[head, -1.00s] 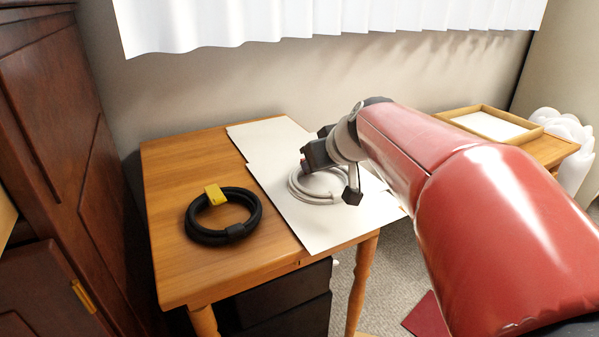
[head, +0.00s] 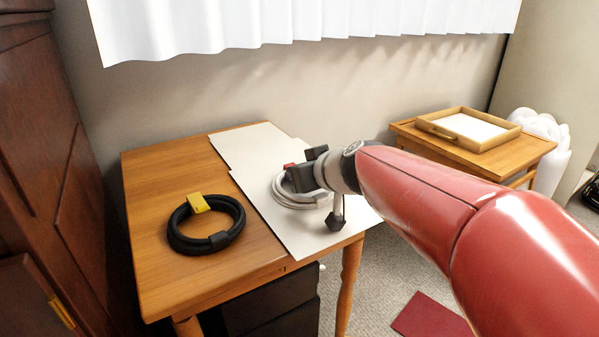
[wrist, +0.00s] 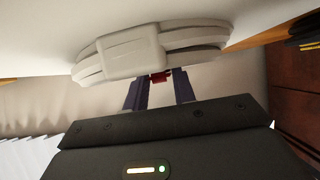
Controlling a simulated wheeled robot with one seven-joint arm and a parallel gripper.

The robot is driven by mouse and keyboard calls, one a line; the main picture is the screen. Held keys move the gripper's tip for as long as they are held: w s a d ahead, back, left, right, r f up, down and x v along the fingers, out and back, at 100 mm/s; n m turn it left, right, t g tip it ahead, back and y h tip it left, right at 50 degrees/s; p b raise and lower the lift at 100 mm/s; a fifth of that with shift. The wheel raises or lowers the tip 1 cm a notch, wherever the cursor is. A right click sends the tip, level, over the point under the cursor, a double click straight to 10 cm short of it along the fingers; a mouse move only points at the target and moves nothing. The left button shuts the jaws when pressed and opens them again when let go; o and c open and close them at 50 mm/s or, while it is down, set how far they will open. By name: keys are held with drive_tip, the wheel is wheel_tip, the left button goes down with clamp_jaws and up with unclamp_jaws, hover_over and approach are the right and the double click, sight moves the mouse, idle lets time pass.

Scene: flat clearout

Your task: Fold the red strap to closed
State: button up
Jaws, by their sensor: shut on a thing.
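The red strap (head: 289,166) shows as a small red patch at the far side of a coiled white cable (head: 298,199) in the head view. In the wrist view the red strap (wrist: 160,77) is a small red piece between my fingertips, at the edge of the white coil (wrist: 150,52). My gripper (wrist: 158,84) is shut on the red strap, close beside the coil. A pale band wraps the coil's near side in the wrist view. In the head view my gripper (head: 290,178) is over the coil and hides part of it. Most of the strap is hidden.
The coil lies on white sheets (head: 250,150) on a wooden table (head: 150,210). A black cable coil (head: 178,240) with a yellow tag (head: 198,202) lies to the left. A wooden tray (head: 450,137) stands on a second table at right. A dark red item (head: 430,315) lies on the carpet.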

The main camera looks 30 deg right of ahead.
drive_tip(key=o, duration=1)
drive_tip(key=shift+c, duration=0.2)
drive_tip(key=shift+r, duration=0.1)
